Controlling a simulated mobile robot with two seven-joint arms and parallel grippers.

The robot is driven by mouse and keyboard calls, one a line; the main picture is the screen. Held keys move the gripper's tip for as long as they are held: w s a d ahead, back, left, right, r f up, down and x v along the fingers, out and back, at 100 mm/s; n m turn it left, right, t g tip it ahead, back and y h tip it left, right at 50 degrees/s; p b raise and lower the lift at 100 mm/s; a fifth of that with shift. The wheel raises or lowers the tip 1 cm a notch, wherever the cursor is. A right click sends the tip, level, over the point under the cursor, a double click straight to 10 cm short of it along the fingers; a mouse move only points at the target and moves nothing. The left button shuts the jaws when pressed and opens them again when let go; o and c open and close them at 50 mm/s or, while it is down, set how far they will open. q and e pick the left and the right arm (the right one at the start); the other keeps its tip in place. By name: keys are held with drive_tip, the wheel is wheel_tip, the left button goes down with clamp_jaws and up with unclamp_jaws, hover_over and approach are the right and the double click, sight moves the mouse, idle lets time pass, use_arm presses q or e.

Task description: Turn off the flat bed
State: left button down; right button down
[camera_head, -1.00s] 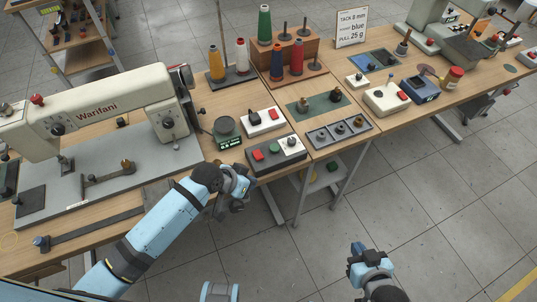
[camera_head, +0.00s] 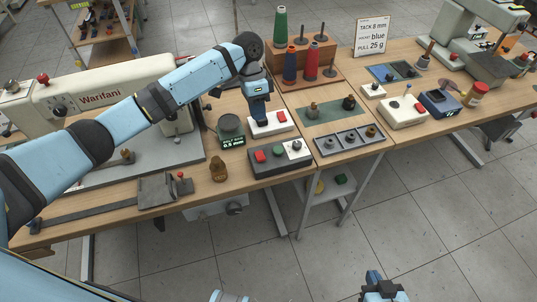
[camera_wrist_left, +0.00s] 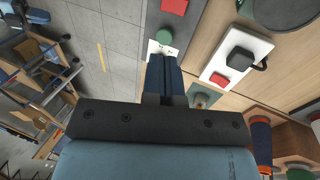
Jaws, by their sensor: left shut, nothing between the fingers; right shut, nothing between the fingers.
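The cream flat-bed sewing machine (camera_head: 100,97), marked Warifani, stands on the left of the table, partly behind my left arm. A white box (camera_head: 287,127) with a red button (camera_head: 281,116) sits right of it. In the left wrist view this white box (camera_wrist_left: 222,60) also shows a black knob (camera_wrist_left: 240,60). My left gripper (camera_head: 259,121) is shut and empty, pointing down over the white box area; contact is unclear. My right gripper (camera_head: 384,284) is shut at the bottom edge.
A round dark dish and small display (camera_head: 232,141) stand left of the boxes. A spool rack (camera_head: 305,62) is behind. A green mat (camera_head: 330,113) and a grey tray (camera_head: 350,140) lie to the right. A second white box (camera_head: 402,112) is further right.

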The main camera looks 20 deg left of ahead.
sight(262, 156)
use_arm(q)
drive_tip(key=shift+w+a+r, duration=0.15)
drive_tip(key=shift+a+r, duration=0.05)
drive_tip(key=shift+r, duration=0.2)
drive_tip(key=shift+f, duration=0.1)
drive_tip(key=x, duration=1.3)
drive_tip(key=shift+s+f, duration=0.2)
drive_tip(key=shift+f, duration=0.2)
drive_tip(key=shift+s+d+y+p, duration=0.1)
drive_tip(key=shift+s+y+p, duration=0.15)
drive_tip(key=shift+p, duration=0.55)
drive_tip(key=shift+w+f, duration=0.15)
drive_tip(key=shift+f, duration=0.05)
drive_tip(key=shift+w+a+r, duration=0.2)
drive_tip(key=shift+w+a, duration=0.3)
drive_tip(key=shift+w, duration=0.15)
